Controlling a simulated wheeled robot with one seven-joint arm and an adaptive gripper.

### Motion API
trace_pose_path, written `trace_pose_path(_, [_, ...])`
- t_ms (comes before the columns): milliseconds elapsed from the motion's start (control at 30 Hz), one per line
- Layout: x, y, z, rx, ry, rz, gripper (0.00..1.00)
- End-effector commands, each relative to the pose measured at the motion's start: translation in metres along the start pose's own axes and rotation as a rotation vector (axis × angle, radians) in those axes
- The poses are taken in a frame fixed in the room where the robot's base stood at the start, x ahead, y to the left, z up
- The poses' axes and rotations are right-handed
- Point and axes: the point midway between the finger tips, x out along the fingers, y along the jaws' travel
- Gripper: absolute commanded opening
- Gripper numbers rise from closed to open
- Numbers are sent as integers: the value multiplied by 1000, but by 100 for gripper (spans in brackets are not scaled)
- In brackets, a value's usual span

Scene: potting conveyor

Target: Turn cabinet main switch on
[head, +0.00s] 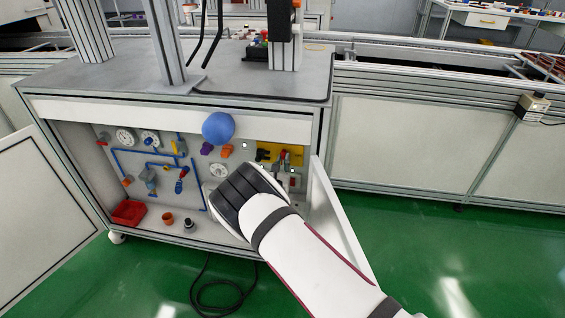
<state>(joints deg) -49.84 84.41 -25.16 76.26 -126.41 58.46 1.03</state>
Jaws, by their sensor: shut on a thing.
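An open cabinet (70,125) shows its inner panel under the bench top. The main switch (263,152) is on the right part of that panel, as a yellow plate with a small red handle. My gripper (284,161) is at this switch, with its small fingers in front of the plate. It is shut on the red handle, which shows only in part between the fingers. The handle's exact angle is too small to tell. My black and white wrist hides most of the gripper body and the panel below the switch.
Open doors stand at the cabinet's left (45,205) and right (335,215), the right one close beside my forearm. A blue ball (218,127) is at the panel's top. Gauges, blue pipes and valves fill the left side. A red bin (129,213) sits below. A black cable (215,292) lies on the floor.

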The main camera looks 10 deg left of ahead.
Motion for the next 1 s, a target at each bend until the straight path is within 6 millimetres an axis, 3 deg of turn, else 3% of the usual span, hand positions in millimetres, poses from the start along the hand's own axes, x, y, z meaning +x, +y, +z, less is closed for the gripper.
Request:
trace_pose_path(67, [0,0,-2,2,3,0,0])
trace_pose_path(100, [0,0,-2,1,3,0,18])
trace_pose_path(167, [0,0,-1,1,3,0,31])
trace_pose_path(200, [0,0,-1,1,3,0,33])
trace_pose_path(467, [0,0,0,0,1,0,33])
trace_pose_path(633, [-11,1,0,0,3,1,33])
trace_pose_path(1000, [-82,1,-1,-2,3,2,33])
